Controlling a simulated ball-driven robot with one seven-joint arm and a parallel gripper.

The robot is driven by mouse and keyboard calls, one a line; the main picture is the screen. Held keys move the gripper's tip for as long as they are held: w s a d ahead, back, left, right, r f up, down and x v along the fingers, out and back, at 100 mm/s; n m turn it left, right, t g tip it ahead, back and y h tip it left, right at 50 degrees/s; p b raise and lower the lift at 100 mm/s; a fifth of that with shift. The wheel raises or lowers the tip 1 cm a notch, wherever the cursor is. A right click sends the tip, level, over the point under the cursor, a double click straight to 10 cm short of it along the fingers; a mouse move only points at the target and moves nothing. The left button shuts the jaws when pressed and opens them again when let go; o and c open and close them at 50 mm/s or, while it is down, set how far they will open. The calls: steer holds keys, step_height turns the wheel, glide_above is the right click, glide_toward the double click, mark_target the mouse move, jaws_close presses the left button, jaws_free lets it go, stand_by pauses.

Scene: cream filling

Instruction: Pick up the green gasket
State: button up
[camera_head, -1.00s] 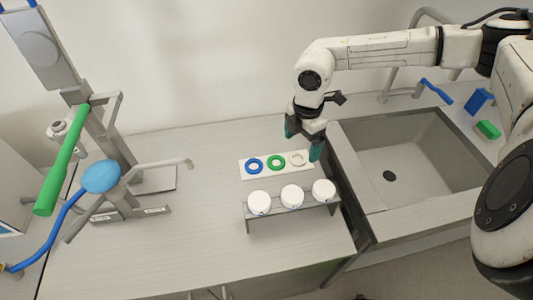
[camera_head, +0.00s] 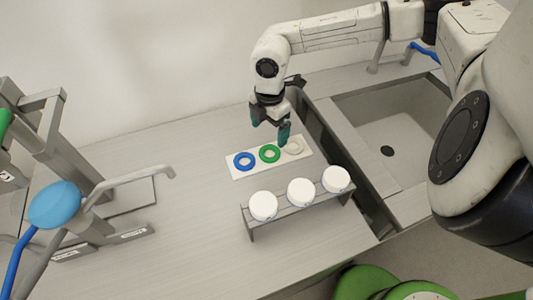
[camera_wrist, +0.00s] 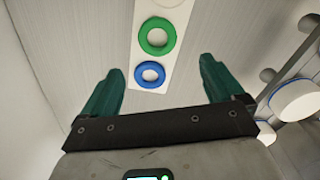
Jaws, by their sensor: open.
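The green gasket (camera_head: 269,154) is a ring lying on a white strip (camera_head: 236,174), between a blue gasket (camera_head: 244,162) and a whitish gasket (camera_head: 293,147). My gripper (camera_head: 269,137) is above the strip, pointing down, open and empty. In the wrist view, the green gasket (camera_wrist: 157,36) lies ahead of the gap between the teal fingers of my gripper (camera_wrist: 163,72). The blue gasket (camera_wrist: 150,75) shows between the fingertips. The whitish gasket is cut off by the top edge there.
A grey rack (camera_head: 290,213) with three white round-topped containers stands in front of the strip. A sink (camera_head: 391,137) is to the right. A filling machine with a blue knob (camera_head: 54,204) stands at the left. The counter between is clear.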

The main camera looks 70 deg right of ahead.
mark_target(268, 156)
step_height(268, 156, down, 10)
steer(key=shift+w+d+r+p, duration=0.1)
steer(key=shift+w+r+p, duration=0.05)
steer(key=shift+p, duration=0.8)
steer(key=c, duration=1.1)
